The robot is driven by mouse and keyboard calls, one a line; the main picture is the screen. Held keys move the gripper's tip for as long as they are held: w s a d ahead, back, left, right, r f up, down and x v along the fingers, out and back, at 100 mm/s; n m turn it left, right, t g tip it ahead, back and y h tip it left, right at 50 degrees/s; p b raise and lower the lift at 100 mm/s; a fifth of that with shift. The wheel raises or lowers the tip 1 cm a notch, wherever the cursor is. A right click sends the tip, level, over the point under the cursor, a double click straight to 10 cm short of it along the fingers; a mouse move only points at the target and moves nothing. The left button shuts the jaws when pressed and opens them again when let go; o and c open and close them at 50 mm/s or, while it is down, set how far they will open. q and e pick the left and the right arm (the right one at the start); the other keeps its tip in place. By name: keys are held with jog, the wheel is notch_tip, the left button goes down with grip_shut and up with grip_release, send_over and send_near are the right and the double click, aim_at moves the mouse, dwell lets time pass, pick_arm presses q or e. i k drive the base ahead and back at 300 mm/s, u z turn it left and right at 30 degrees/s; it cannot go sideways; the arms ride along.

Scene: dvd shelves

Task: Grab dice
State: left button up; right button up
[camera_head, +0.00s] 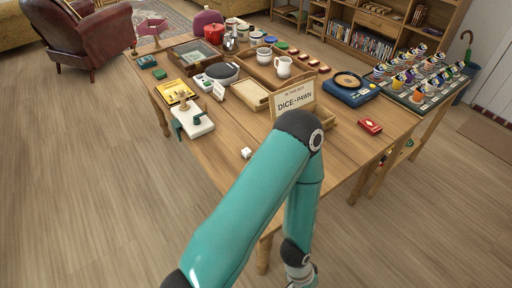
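A small white die (246,153) lies on the bare near part of the wooden table (215,146), left of my arm's elbow. A wooden box with a sign reading "DICE + PAWN" (295,98) stands behind the elbow; its lower part is partly hidden. One teal arm of mine, apparently the left, rises from the bottom, bends at the elbow and comes down at the table's near edge. Its wrist is cut off by the bottom edge of the picture, so its gripper does not show. My other arm and gripper are not in view.
A white device (195,122) sits on the left edge, beside a yellow box (176,92). Cups, trays and a blue record player (349,90) fill the back. The table around the die is clear.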

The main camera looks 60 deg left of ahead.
aim_at(246, 153)
jog(key=u, duration=0.15)
jog(key=k, duration=1.3)
jog(key=u, duration=1.5)
jog(key=i, duration=0.7)
jog(key=u, duration=0.15)
